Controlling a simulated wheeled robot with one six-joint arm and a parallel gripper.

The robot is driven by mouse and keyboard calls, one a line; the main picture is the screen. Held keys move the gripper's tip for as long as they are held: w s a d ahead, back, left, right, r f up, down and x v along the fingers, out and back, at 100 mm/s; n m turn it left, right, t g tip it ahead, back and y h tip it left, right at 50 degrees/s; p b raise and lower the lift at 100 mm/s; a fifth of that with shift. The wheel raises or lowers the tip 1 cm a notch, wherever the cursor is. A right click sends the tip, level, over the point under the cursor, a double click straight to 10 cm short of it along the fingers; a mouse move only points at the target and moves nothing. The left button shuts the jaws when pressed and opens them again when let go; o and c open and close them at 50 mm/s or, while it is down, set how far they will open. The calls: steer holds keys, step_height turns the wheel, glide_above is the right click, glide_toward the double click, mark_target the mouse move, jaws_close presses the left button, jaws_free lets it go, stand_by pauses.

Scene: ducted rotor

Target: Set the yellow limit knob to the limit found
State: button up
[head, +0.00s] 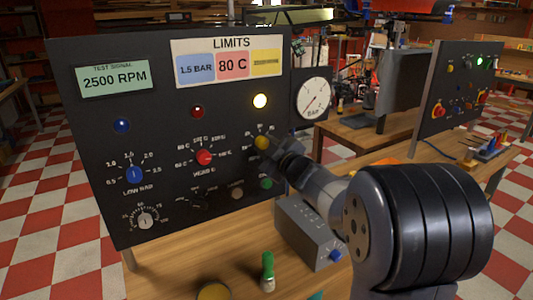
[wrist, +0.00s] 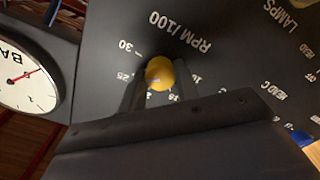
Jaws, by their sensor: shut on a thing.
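The yellow limit knob (head: 262,142) is on the dark upright panel (head: 85,180), right of the red knob. In the wrist view the yellow knob (wrist: 160,72) sits on a dial marked RPM/100, with 30 and 25 readable at its left. My gripper (head: 273,147) reaches the knob from the right and is shut on it, one finger on each side in the wrist view (wrist: 158,86). The fingers hide part of the scale, and I cannot tell the pointer setting. The TEST SIGNAL sign (head: 114,79) reads 2500 RPM. The yellow LIMITS label (head: 266,62) is too small to read.
The yellow lamp (head: 260,101) looks lit; the red lamp (head: 197,111) and blue lamp (head: 122,126) look dark. The red knob (head: 204,157) and blue knob (head: 134,174) are at the left. A round gauge (head: 314,99) and grey box (head: 308,232) are near my arm.

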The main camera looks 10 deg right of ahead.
steer(key=shift+n+b, duration=0.3)
steer(key=shift+n, duration=0.3)
steer(key=o, duration=1)
steer(key=shift+c, duration=0.2)
steer(key=v, duration=1)
steer(key=shift+s+d, duration=0.15)
steer(key=shift+s, duration=0.25)
steer(key=shift+w, duration=0.1)
